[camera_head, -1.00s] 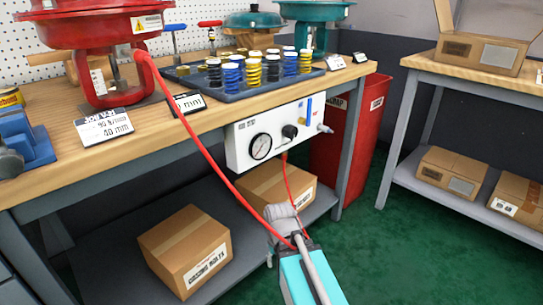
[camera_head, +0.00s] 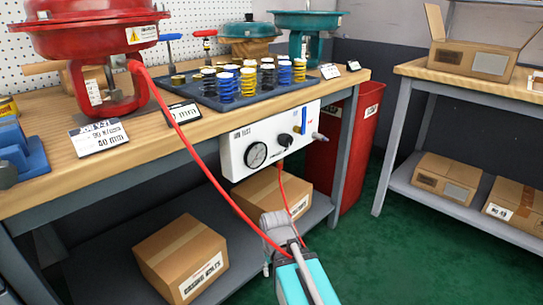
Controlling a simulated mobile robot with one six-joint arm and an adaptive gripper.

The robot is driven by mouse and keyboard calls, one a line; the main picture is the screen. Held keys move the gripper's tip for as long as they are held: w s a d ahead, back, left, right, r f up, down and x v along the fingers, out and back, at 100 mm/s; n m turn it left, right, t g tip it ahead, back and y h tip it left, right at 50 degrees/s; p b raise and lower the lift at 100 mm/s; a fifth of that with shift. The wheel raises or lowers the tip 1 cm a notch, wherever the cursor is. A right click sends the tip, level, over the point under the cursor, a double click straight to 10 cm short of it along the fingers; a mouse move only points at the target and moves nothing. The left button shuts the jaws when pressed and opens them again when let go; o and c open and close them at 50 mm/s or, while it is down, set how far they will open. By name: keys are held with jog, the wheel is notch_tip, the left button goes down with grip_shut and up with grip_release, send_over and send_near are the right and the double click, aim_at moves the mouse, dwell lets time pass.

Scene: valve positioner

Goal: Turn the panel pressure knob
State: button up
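A white pressure panel (camera_head: 237,150) hangs under the front edge of the workbench. It carries a round gauge (camera_head: 256,155) and, to the gauge's right, a small black knob (camera_head: 285,140). A blue tube-like part (camera_head: 304,120) and a grey fitting stand at the panel's right side. My arm comes up from the bottom centre in teal and grey, below the panel and apart from it in the picture. My gripper's fingers are not clearly seen; the grey end of the arm faces away.
A red hose (camera_head: 200,160) runs from the red actuator (camera_head: 98,45) down across the view to near my arm. A tray of springs (camera_head: 215,101) sits on the bench (camera_head: 50,190). Cardboard boxes (camera_head: 180,252) lie on the shelf below. A red bin (camera_head: 363,135) stands right of the panel.

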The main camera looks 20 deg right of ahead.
notch_tip(320, 180, up, 19)
jog(key=p, duration=1.9)
jog(key=shift+r, duration=0.2)
jog(key=shift+s, duration=0.1)
